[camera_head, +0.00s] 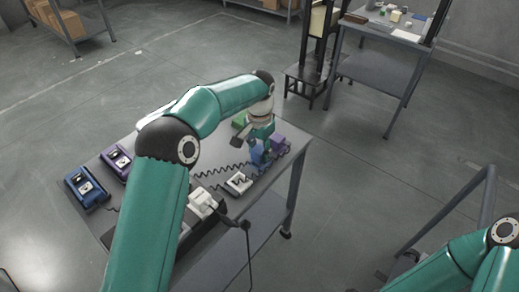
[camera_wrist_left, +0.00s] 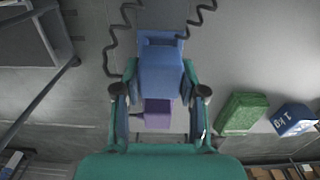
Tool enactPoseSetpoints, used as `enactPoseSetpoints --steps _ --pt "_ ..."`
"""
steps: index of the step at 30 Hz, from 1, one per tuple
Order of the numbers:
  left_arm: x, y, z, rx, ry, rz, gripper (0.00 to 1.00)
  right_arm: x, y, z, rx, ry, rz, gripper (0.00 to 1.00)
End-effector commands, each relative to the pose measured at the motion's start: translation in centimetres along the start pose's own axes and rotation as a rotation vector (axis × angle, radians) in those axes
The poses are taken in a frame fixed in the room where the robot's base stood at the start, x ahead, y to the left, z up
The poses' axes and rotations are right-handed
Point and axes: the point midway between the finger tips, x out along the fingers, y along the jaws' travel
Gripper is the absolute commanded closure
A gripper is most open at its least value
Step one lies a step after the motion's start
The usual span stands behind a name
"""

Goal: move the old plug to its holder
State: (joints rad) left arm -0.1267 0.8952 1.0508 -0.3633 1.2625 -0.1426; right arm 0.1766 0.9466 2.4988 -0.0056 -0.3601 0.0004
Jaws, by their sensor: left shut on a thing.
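A blue plug (camera_wrist_left: 160,72) sits between the fingers of my left gripper (camera_wrist_left: 160,100) in the wrist view, and the gripper is shut on it. In the head view, the blue plug (camera_head: 257,154) shows below my left gripper (camera_head: 262,146), at the right part of the table. A purple plug (camera_head: 277,142) stands just beside it, and also shows past the blue one in the wrist view (camera_wrist_left: 157,114). Dark coiled cords run near the plugs. Which plug is the old one is not marked. My right gripper is out of view; only its arm shows.
On the grey table (camera_head: 225,196) are a blue device (camera_head: 87,187), a purple device (camera_head: 117,160) and a white device (camera_head: 238,184). A green block (camera_wrist_left: 242,112) and a blue 1 kg weight (camera_wrist_left: 292,119) lie right of the gripper in the wrist view.

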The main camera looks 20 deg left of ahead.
Motion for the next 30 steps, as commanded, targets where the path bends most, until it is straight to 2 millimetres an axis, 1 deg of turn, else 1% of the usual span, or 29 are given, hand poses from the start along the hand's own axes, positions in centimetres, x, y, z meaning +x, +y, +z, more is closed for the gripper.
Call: enactPoseSetpoints --steps 8,30 --pt "0.1 0.0 0.0 0.0 0.0 0.0 0.95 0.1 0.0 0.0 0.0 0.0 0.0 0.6" --pt "1.3 0.0 0.0 0.0 -0.001 0.0 0.95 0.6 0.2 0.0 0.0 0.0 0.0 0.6"
